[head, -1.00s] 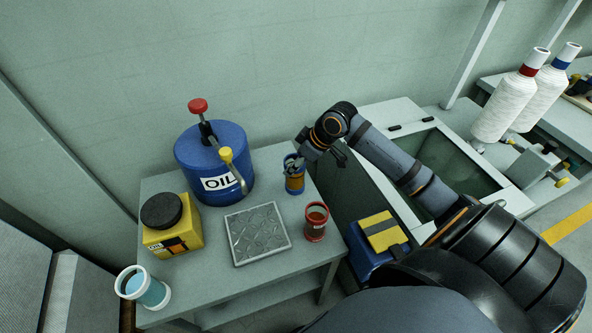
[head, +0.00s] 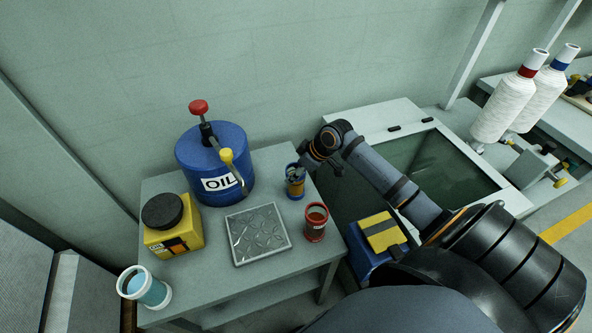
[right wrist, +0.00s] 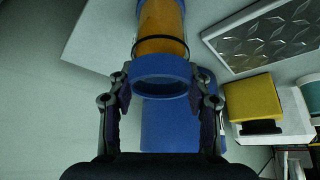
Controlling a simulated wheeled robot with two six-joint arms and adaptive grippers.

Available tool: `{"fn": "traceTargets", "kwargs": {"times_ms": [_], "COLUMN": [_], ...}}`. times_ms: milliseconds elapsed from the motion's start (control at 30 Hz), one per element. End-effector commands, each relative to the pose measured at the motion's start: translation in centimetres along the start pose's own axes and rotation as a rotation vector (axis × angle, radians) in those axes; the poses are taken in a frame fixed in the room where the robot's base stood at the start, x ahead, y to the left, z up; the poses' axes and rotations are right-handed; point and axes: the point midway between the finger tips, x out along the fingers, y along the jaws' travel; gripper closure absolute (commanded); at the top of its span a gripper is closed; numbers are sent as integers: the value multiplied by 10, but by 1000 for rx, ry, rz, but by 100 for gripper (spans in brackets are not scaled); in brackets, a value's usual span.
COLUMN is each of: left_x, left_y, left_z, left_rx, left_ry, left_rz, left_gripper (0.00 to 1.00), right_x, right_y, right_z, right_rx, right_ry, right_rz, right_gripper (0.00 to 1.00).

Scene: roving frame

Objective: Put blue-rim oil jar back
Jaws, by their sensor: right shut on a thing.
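The blue-rim oil jar (head: 295,188), with amber contents, is at the back right of the small grey table (head: 290,263) in the head view. I cannot tell whether its base touches the tabletop. My right gripper (head: 302,170) is shut on it from above right. In the right wrist view, the jar's blue rim (right wrist: 160,70) sits between the two fingertips (right wrist: 160,88). A red-rim jar (head: 315,224) stands in front of it, apart, near the table's right edge. A white-rim jar (head: 146,288) with light blue contents is at the front left corner. My left gripper is not in view.
A blue OIL can (head: 196,163) with a pump stands left of the held jar. A metal tread plate (head: 258,250) and a yellow can (head: 166,244) with a black cap are on the table. A tank (head: 420,190) and thread spools (head: 505,106) are to the right.

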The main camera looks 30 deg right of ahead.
Motion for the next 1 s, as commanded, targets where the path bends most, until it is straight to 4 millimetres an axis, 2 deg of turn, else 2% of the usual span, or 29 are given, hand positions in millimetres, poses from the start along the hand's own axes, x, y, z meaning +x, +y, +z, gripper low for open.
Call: {"fn": "traceTargets", "kwargs": {"times_ms": [33,167,467,567,833,1000], "left_x": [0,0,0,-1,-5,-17], "left_y": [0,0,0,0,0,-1], "left_z": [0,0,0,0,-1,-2], "left_rx": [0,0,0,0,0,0], "left_ry": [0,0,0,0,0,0], "left_rz": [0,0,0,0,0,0], "left_gripper": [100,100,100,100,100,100], "right_x": [0,0,0,-6,-55,-84], "right_y": [0,0,0,1,1,1], "right_z": [0,0,0,-1,0,-1], "right_rx": [0,0,0,-2,-7,-5], "right_ry": [0,0,0,-2,-8,-10], "right_rz": [0,0,0,3,4,4], "right_gripper": [46,28,27,27,27,27]}}
